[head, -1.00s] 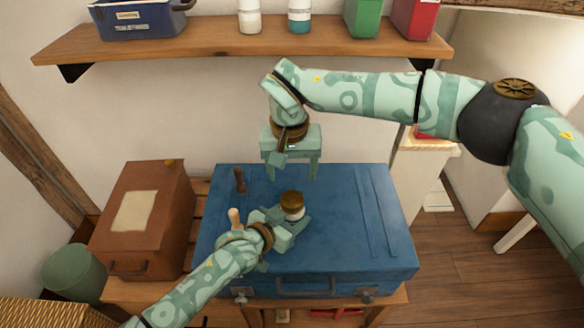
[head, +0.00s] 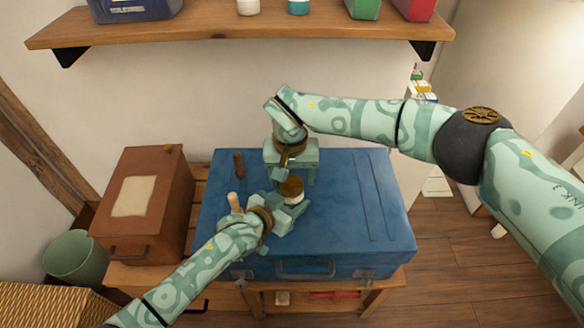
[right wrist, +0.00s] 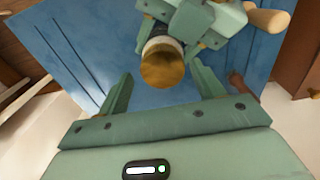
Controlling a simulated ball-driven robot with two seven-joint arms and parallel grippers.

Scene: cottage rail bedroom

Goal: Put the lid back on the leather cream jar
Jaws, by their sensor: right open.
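The leather cream jar (head: 296,198) is a small pale jar with a brown-gold round lid (head: 291,186) on its top. It stands over the blue case; I cannot tell whether the lid is fastened. My left gripper (head: 287,205) is shut on the jar's side, low down. My right gripper (head: 290,181) is open, pointing down just above and behind the jar. In the right wrist view the lid (right wrist: 162,66) lies between the spread, empty fingers (right wrist: 162,75), apart from both; much of the jar's body is hidden there.
The blue case (head: 345,225) lies flat on a wooden bench. On it are a dark-handled tool (head: 239,165) and a pale wooden handle (head: 234,202) beside my left wrist. A brown box (head: 145,208) stands left. A shelf (head: 240,33) crosses above. The case's right side is clear.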

